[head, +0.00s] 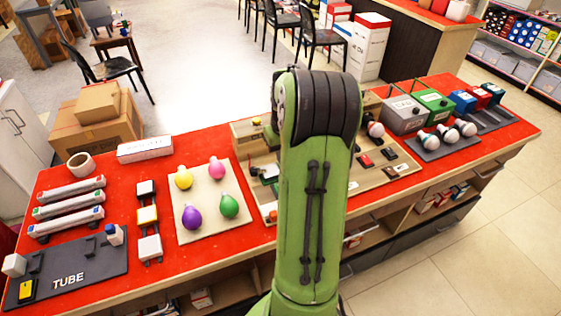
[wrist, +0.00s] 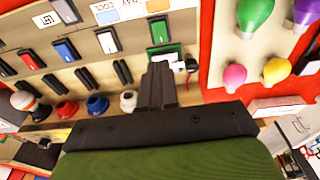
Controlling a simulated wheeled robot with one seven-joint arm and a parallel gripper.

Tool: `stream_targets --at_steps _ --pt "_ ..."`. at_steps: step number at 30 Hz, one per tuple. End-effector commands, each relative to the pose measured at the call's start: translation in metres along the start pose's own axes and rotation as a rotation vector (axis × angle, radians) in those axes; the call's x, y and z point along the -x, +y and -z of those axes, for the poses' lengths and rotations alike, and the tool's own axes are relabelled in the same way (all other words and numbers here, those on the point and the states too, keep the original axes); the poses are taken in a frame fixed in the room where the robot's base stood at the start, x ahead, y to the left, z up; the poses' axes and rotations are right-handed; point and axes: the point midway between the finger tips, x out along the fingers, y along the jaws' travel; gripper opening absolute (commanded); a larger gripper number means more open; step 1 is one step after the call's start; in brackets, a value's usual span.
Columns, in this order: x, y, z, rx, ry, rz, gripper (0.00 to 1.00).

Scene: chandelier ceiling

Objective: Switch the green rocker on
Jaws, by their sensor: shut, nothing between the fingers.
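My gripper (wrist: 158,78) is shut and empty. In the head view my green arm hides the gripper and the middle of the panel.
Coloured bulbs lie on a beige board (head: 184,233) to the left. A dark TUBE tray (head: 100,262) is at the front left. Grey and green boxes stand at the right. In the wrist view, a row of coloured sockets (wrist: 97,104) is close to the gripper.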

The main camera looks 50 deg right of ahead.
Motion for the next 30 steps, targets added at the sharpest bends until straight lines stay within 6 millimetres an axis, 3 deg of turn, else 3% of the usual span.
stream_targets --at_steps 2,19,23,30 --pt "0.013 -0.001 0.005 0.003 0.01 0.0 0.0" --pt "-0.001 -0.002 0.009 -0.001 0.038 0.001 0.0" --pt "-0.022 -0.002 0.008 -0.002 0.035 0.003 0.0" --pt "-0.075 -0.002 0.011 -0.003 0.036 0.002 0.0"
